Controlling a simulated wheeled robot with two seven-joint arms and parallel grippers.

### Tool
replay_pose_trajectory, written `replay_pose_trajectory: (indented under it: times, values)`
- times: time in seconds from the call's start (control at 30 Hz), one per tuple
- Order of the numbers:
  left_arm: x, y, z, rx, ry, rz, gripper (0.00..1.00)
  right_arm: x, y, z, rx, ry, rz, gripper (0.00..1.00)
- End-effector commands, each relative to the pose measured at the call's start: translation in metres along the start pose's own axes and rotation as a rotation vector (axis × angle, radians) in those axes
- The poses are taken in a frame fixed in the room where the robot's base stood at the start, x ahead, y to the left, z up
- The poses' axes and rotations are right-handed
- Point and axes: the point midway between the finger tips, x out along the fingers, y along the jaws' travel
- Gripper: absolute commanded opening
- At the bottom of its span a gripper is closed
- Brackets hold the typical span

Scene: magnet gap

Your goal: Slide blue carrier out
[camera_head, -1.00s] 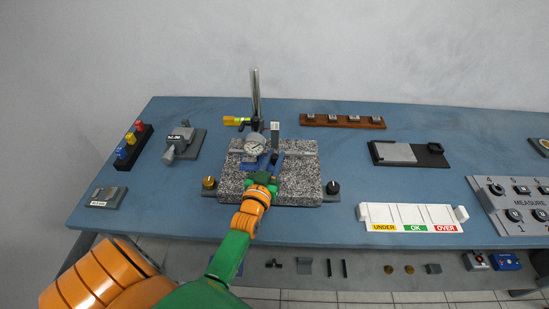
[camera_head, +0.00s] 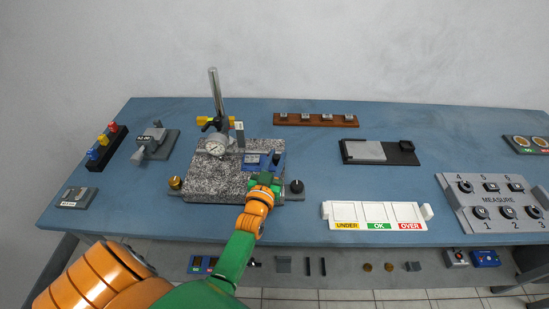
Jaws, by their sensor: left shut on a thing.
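The blue carrier (camera_head: 254,159) lies on the speckled granite plate (camera_head: 207,180), toward its right side. It sits to the right of the dial gauge (camera_head: 212,146), clear of the gauge's face in this view. My left gripper (camera_head: 264,181) reaches in from the front and is shut on the carrier at its near right part. The gripper hides the carrier's near end and the exact grip. My right gripper is not in view.
A gauge post (camera_head: 215,92) stands behind the plate. A brass knob (camera_head: 175,183) and a black knob (camera_head: 297,186) flank it. The UNDER/OK/OVER tray (camera_head: 375,213) is to the right, with bare blue table between. A grey micrometer-like device (camera_head: 152,141) stands left.

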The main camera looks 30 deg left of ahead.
Motion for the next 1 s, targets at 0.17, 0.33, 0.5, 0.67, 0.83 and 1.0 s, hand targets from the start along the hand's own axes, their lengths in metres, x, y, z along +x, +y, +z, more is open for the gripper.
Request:
replay_pose_trajectory:
  times: [0.17, 0.33, 0.5, 0.67, 0.83, 1.0]
  values:
    - [0.0, 0.003, 0.0, -0.004, 0.0, 0.005, 0.0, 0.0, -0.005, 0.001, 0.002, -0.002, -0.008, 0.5]
    - [0.0, 0.002, 0.0, -0.004, 0.0, 0.004, 0.57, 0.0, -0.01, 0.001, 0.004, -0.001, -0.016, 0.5]
    - [0.0, 0.002, 0.0, -0.004, 0.0, 0.003, 0.57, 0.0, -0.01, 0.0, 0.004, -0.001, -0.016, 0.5]
    - [-0.011, 0.002, 0.001, -0.004, -0.002, 0.003, 0.57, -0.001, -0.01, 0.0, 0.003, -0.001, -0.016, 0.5]
    - [-0.048, 0.004, 0.001, -0.003, -0.004, 0.004, 0.57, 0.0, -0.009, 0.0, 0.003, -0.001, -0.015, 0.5]
    - [-0.069, 0.004, 0.001, -0.003, -0.003, 0.006, 0.57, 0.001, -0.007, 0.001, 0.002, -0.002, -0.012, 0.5]
